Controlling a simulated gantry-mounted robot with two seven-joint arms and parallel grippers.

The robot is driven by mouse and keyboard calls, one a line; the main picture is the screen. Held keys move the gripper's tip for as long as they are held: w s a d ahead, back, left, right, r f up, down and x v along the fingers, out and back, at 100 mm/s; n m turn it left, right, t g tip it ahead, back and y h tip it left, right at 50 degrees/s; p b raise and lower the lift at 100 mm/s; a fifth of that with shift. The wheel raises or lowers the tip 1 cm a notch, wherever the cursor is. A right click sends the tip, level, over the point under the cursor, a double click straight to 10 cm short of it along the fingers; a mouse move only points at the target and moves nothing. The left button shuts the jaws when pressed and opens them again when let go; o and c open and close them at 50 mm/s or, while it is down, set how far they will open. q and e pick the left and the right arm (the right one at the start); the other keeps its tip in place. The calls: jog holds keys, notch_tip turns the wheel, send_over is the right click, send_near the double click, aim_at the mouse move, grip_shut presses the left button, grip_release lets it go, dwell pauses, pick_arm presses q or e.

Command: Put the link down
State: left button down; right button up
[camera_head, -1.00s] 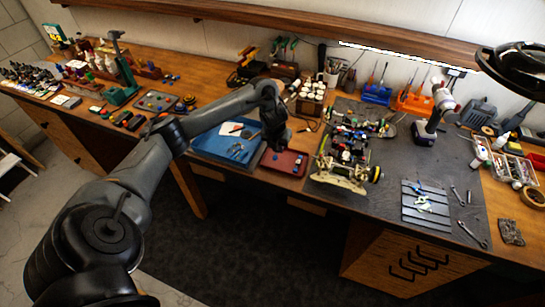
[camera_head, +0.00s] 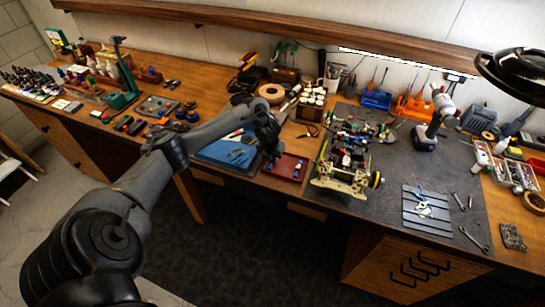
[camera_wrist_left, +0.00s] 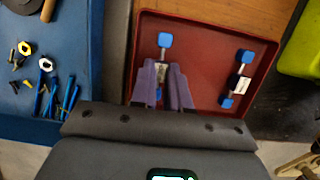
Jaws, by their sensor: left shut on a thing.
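My left gripper (camera_wrist_left: 163,78) is shut on a link (camera_wrist_left: 164,41) with blue ends and a pale metal middle. It holds the link over the red tray (camera_wrist_left: 190,18); whether the link touches the tray floor I cannot tell. A second link (camera_wrist_left: 236,78) of the same kind lies in the tray, to the right of the held one. In the head view my left gripper (camera_head: 274,154) is at the left side of the red tray (camera_head: 299,174), and the held link cannot be made out. My right gripper is out of view.
A blue tray (camera_head: 216,155) with tools stands just left of the red tray. The car chassis (camera_head: 345,163) stands on a dark mat (camera_head: 395,185) to the right. A roll of tape (camera_head: 271,93) and small jars (camera_head: 311,105) are behind.

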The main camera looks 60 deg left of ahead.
aim_at(271, 164)
pick_arm(q)
jog(key=shift+f, duration=0.2)
jog(key=c, duration=1.4)
grip_release()
jog(key=shift+r, duration=0.2)
jog(key=shift+r, duration=0.2)
jog(key=v, duration=0.5)
jog(key=shift+r, duration=0.3)
jog(key=p+v, duration=0.3)
jog(key=v, duration=0.3)
